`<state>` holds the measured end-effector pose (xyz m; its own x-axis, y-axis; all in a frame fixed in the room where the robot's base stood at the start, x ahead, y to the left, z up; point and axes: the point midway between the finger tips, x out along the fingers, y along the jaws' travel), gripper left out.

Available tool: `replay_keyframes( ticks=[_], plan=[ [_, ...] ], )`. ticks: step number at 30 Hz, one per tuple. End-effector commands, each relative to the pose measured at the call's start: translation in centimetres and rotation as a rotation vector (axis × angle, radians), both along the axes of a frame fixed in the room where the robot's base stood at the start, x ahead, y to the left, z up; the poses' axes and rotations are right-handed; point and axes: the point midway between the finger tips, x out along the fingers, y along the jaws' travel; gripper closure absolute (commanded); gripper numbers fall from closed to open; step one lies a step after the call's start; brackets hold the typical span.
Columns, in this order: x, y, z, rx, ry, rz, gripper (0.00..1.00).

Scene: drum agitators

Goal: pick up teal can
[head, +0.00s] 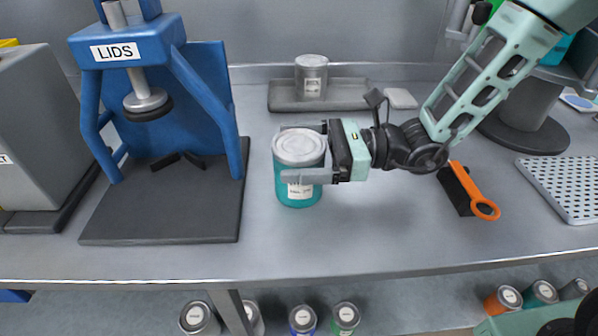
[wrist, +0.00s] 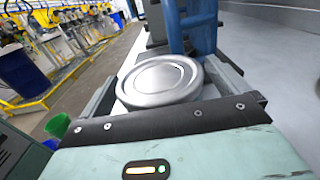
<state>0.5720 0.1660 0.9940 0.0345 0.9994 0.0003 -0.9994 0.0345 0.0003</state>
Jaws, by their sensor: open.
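The teal can (head: 298,188) stands upright on the grey bench, with a silver lid on top and a white label on its side. My gripper (head: 301,152) is open around the upper part of the can, one finger on the far side and one on the near side. In the wrist view the can's round silver lid (wrist: 163,82) lies between the two fingers. I cannot tell whether either finger touches the can.
A blue press marked LIDS (head: 205,110) stands to the left. Behind the can, a grey can (head: 311,80) sits on a dark tray (head: 345,97). An orange-handled tool (head: 470,190) and a perforated tray (head: 570,185) lie to the right. Bench in front is clear.

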Motion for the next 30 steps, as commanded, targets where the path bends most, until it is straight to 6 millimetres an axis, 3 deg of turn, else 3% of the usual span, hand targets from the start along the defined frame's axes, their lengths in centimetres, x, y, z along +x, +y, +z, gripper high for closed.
replay_keyframes(
  ticks=[3,11,23,30],
  plan=[
    [0.0,0.0,0.0,0.000,0.000,0.000,0.03],
    [0.0,0.0,0.0,0.000,0.000,0.001,0.74],
    [0.0,0.0,0.2,0.001,-0.001,0.001,0.75],
    [0.0,-0.1,2.6,0.001,-0.007,0.000,0.75]
  ],
)
